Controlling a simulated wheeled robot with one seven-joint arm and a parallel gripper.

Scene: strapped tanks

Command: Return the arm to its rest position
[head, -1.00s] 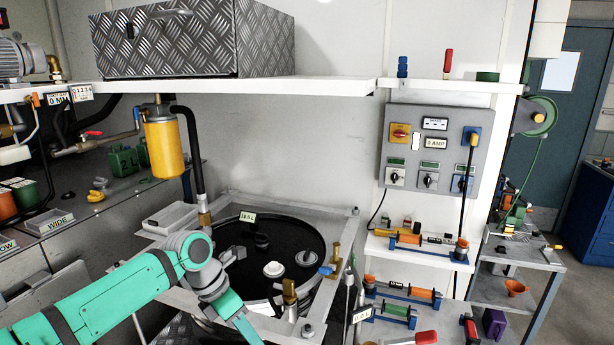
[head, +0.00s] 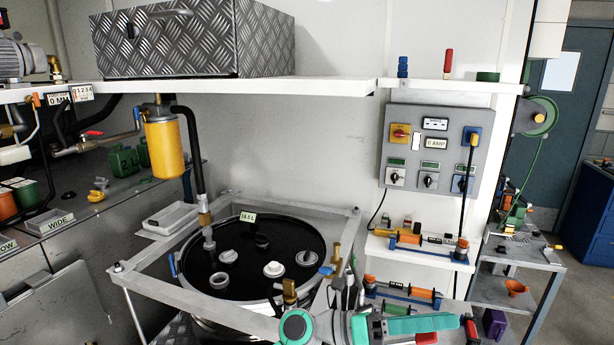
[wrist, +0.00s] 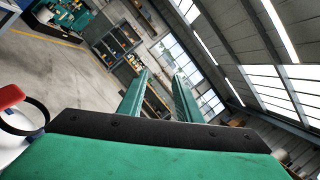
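My gripper (wrist: 160,90) shows in the wrist view as two long green fingers beyond a dark plate. The fingers stand apart with nothing held between them. The wrist view looks out over the hall floor and up to the windows and roof, tilted. In the head view my arm (head: 405,325) is low at the bottom edge, right of the middle, with its turquoise link lying nearly level in front of the tank frame.
A round black tank top (head: 270,240) sits inside a grey metal frame (head: 140,283). A brass valve (head: 290,291) stands close to my arm. A red-handled tool (head: 426,338) and a small shelf (head: 418,250) with syringe-like parts are at the right. A wall panel (head: 433,150) hangs above.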

